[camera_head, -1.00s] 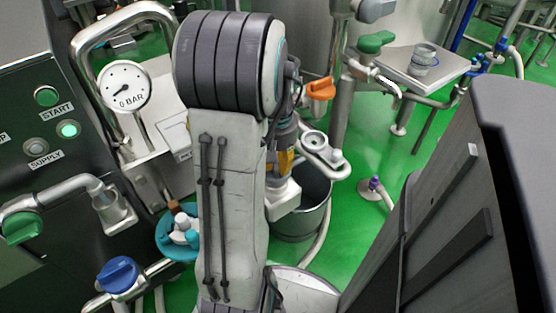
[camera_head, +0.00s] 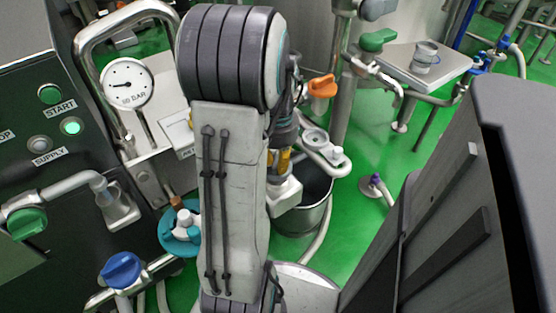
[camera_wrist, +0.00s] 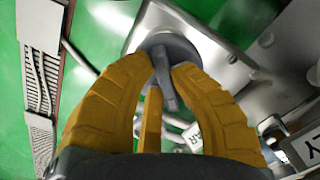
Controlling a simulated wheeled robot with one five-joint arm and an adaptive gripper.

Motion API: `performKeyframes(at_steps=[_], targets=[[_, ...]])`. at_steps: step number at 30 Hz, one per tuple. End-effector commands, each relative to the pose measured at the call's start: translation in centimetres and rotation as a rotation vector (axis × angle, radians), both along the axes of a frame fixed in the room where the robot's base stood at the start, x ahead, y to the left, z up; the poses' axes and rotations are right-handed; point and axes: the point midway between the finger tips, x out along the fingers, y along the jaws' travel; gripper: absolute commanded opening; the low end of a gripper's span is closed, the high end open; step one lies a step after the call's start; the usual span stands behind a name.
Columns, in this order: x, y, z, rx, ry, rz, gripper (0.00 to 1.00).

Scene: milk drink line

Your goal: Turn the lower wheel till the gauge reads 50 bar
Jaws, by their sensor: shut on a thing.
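The round white gauge (camera_head: 128,82) stands at the left in the head view. Its needle points to the left. Its printed reading ends in 0 BAR, and the first digit is too blurred to tell for certain. In the wrist view, a grey wheel (camera_wrist: 182,46) with a raised bar sits on a metal plate. My gripper (camera_wrist: 160,76) has its yellow fingers closed around that bar. In the head view, my arm hides the wheel and most of my gripper; only some yellow shows beside the arm. I cannot see a second grey wheel.
A dark panel with a green START button (camera_head: 50,94) is at the left. A blue valve handle (camera_head: 121,270) and a teal round part (camera_head: 178,236) sit below the gauge. An orange handle (camera_head: 322,86) and a metal bucket (camera_head: 306,208) are right of my arm.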

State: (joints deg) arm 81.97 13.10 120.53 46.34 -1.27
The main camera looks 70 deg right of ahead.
Motion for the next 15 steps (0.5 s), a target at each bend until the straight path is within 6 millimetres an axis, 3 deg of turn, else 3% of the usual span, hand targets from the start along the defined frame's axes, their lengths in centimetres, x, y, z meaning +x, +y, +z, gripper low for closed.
performKeyframes(at_steps=[2,3,11,15], targets=[[-0.01,0.05,-0.11,0.002,0.0,0.001,0.0],[-0.01,0.05,-0.1,0.002,0.0,0.001,0.23],[0.0,0.03,-0.05,0.001,0.0,0.001,0.46],[0.0,0.02,-0.03,0.001,0.0,0.001,0.46]])
